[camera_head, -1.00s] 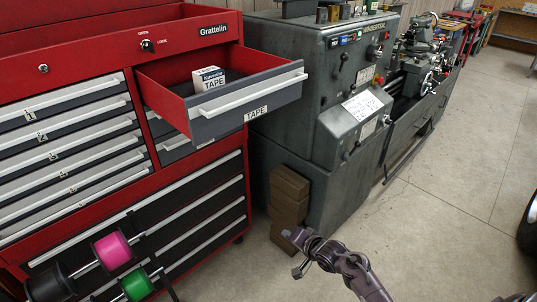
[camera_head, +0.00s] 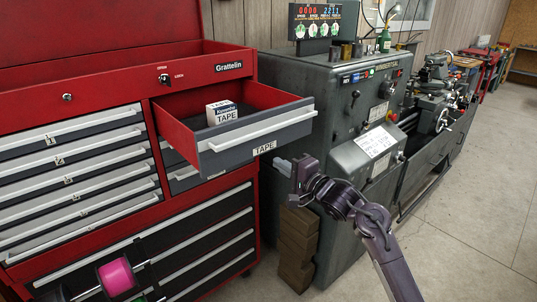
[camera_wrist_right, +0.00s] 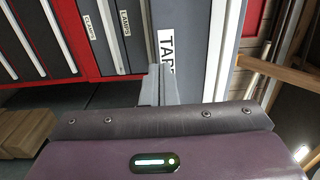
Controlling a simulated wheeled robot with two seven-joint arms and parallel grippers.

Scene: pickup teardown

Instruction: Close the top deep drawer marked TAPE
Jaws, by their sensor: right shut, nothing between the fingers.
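The top deep drawer (camera_head: 255,142) marked TAPE stands pulled out of the red tool chest. Its grey front has a long pale handle and a white TAPE label (camera_head: 264,149). A white TAPE box (camera_head: 222,112) sits inside. My right gripper (camera_head: 281,166) is shut and empty, in front of and just below the drawer front's right end. In the right wrist view my shut fingers (camera_wrist_right: 158,85) are close to the label (camera_wrist_right: 166,45), partly covering it; I cannot tell if they touch the front. My left gripper is not in view.
The red tool chest (camera_head: 206,72) has shut drawers left of and below the open one. A grey lathe (camera_head: 340,110) stands close on the right, with stacked brown blocks (camera_head: 297,245) at its foot. A pink spool (camera_head: 117,276) is at lower left. Floor at right is clear.

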